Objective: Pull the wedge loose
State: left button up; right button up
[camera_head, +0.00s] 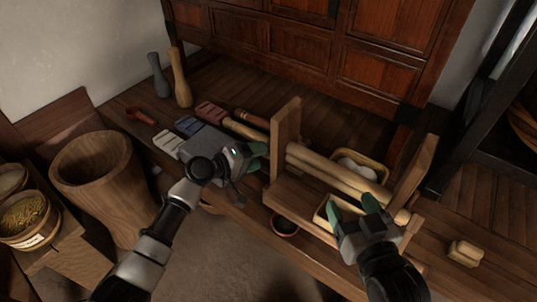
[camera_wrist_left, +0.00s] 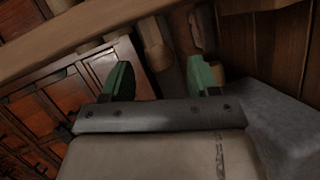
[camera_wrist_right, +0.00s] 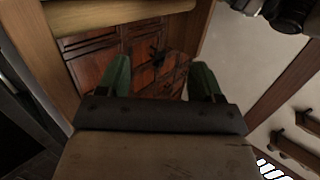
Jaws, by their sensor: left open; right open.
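A wooden frame (camera_head: 284,140) with two upright boards and pale round bars (camera_head: 335,175) between them stands on the bench. I cannot single out the wedge with certainty. My left gripper (camera_head: 256,157) is open beside the frame's left upright. In the left wrist view, a pale wooden piece (camera_wrist_left: 156,45) shows beyond and between its fingers (camera_wrist_left: 160,80), apart from them. My right gripper (camera_head: 353,208) is open over the front right of the frame, near the bars. Its fingers (camera_wrist_right: 162,78) hold nothing in the right wrist view.
Coloured blocks (camera_head: 188,125) and a wooden roller (camera_head: 245,130) lie left of the frame. A pale tray (camera_head: 375,160) lies behind the bars. A dark bowl (camera_head: 284,226) stands in front. A small wooden block (camera_head: 465,252) lies right.

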pick_arm(q)
jog(key=shift+b+x, duration=0.4)
jog(key=shift+x, duration=1.6)
pick_arm(e)
jog(key=shift+w+a+r+t+y, duration=0.1)
jog(key=shift+a+r+t+y, duration=0.15)
jog(key=shift+r+t, duration=0.6)
jog(key=shift+a+r+t+y, duration=0.1)
jog(key=shift+r+t+y, duration=0.15)
jog(key=shift+r+t, duration=0.55)
jog(key=shift+r, duration=0.15)
